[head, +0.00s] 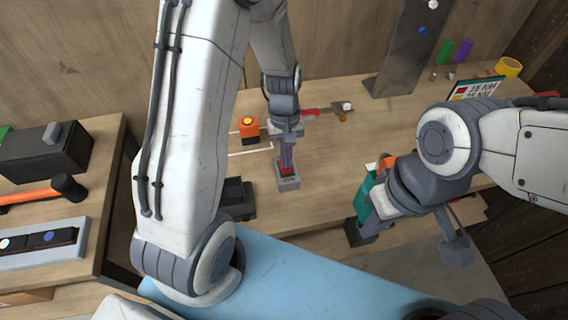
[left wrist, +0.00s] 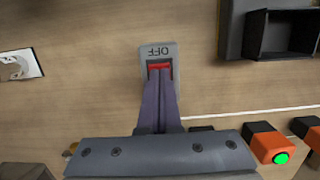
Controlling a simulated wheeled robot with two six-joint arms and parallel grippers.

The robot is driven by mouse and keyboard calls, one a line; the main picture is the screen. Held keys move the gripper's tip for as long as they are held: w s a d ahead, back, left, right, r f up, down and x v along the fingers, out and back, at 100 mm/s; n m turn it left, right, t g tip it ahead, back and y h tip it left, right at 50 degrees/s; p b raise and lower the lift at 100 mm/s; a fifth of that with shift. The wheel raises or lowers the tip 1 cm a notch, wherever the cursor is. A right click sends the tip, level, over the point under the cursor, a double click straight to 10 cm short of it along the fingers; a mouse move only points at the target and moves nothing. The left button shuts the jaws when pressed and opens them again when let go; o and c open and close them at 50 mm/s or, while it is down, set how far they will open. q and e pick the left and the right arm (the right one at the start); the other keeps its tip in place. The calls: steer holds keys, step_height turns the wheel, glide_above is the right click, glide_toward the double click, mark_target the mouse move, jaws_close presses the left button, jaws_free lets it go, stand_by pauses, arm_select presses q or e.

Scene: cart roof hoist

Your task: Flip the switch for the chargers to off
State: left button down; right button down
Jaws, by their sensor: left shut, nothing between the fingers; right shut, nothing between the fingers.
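The charger switch is a small grey box (head: 289,183) on the wooden bench with a red rocker (head: 287,168). In the left wrist view the grey switch box (left wrist: 158,50) carries the word OFF, upside down, beside the red rocker (left wrist: 159,67). My left gripper (head: 287,160) is shut and empty, pointing down at the rocker. Its fingertips (left wrist: 160,76) are at the rocker and cover part of it; I cannot tell whether they touch. My right gripper (head: 378,203) is shut and partly hidden, close to a teal and orange tool (head: 365,195) at the bench's front edge.
An orange box (head: 249,133) and a black holder (head: 237,197) flank the switch on its left. In the left wrist view an orange box (left wrist: 266,142) has a green light. A red tool (head: 312,114) lies behind. A hammer (head: 68,187) lies on the left bench.

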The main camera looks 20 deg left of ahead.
arm_select(q)
steer(key=shift+s+d+f+b, duration=0.1)
steer(key=shift+f+b, duration=0.4)
steer(key=shift+f, duration=0.25)
steer(key=shift+r, duration=0.1)
stand_by(0.3)
step_height(320, 180, up, 7)
steer(key=p, duration=0.6)
steer(key=shift+w+a+p, duration=0.35)
steer(key=shift+w+p, duration=0.05)
steer(key=shift+w, duration=0.05)
steer(key=shift+d, duration=0.1)
